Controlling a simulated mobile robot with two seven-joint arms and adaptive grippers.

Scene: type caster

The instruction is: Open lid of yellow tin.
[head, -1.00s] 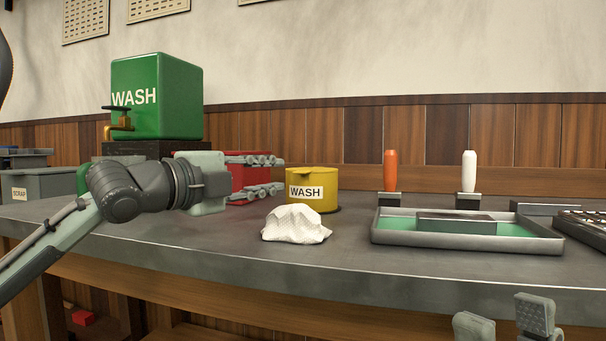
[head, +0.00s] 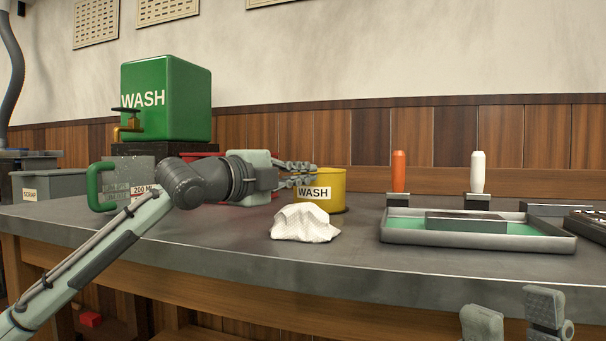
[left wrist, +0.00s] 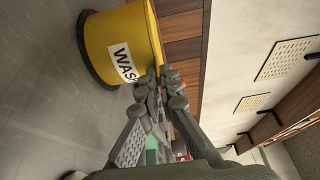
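The yellow tin (head: 331,186) with a white WASH label stands upright on the grey bench. Its upper left part is hidden behind my left gripper (head: 316,174) in the head view. The left wrist view shows the tin (left wrist: 115,38) on its side in the picture, and I cannot make out a separate lid edge. My left gripper's fingertips (left wrist: 161,80) are drawn together beside the tin's wall near the label. Nothing shows between them, and I cannot tell whether they touch the tin. My right gripper (head: 513,312) is low at the front, fingers apart and empty.
A crumpled white cloth (head: 304,222) lies in front of the tin. A green WASH tank (head: 170,98) stands behind my left arm, with a green-handled jug (head: 101,187) near it. A tray (head: 412,237) and orange (head: 398,171) and white (head: 477,172) handles stand to the right.

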